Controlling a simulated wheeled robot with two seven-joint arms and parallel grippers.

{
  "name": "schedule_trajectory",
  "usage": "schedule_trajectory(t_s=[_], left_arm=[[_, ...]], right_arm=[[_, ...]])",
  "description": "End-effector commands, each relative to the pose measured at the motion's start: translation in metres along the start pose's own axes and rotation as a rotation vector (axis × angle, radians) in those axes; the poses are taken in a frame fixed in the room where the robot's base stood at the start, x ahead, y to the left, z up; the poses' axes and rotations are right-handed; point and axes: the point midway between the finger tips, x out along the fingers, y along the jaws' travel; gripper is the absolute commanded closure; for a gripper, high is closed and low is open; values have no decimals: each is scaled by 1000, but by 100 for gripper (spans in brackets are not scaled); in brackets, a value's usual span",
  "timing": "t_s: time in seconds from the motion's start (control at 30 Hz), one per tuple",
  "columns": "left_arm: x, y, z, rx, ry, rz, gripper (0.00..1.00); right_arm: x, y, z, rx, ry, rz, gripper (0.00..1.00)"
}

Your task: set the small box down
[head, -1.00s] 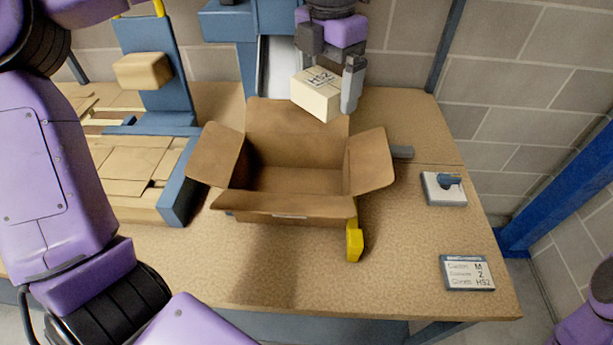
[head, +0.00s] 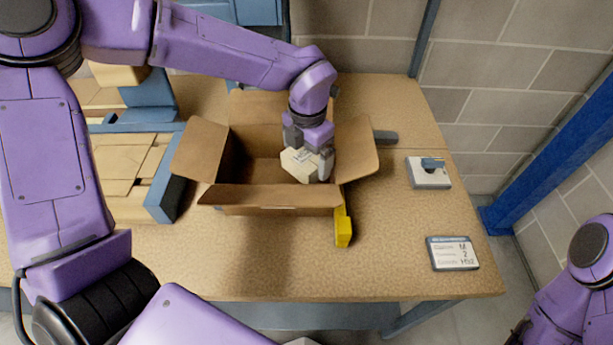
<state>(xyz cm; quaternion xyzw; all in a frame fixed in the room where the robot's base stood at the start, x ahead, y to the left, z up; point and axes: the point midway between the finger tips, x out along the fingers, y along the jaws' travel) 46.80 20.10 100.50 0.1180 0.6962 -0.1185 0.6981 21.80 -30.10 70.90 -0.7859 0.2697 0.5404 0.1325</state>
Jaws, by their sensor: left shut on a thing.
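The small box (head: 299,165) is pale cream and tilted, held by my left gripper (head: 308,164). My left gripper is shut on it, with a grey finger on its right side. Box and gripper are over the right part of the open brown carton (head: 270,198), partly below its rim as seen from here. I cannot tell whether the box touches the carton floor. The carton stands on the table with its flaps spread, and my left arm covers part of its back. My right gripper is not in view; only part of my right arm shows at the lower right.
A yellow-handled tool (head: 343,228) lies beside the carton's right front corner. A label card (head: 453,254) and a small white device (head: 428,174) lie on the table's right. Flat cardboard pieces (head: 125,165) lie in a blue-edged rack at left. The table front (head: 270,270) is clear.

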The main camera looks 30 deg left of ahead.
Motion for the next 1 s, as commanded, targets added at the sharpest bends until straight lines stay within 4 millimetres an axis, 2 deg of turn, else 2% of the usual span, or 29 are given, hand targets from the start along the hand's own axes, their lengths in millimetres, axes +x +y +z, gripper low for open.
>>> schedule_trajectory(t_s=[0.1, 0.33, 0.53, 0.93, 0.97, 1.0], left_arm=[[21, 0, -1, 1, 5, 1, 37], [44, 0, 0, 0, 3, 2, 37], [78, 0, -1, 1, 4, 2, 37], [87, 0, 0, -1, 0, 1, 37], [86, 0, 0, -1, 0, 1, 0], [85, 0, 0, -1, 0, 1, 0]], right_arm=[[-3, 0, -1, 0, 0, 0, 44], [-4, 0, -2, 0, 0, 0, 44], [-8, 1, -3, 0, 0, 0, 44], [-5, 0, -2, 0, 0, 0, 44], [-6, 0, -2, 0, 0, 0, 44], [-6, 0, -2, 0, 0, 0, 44]])
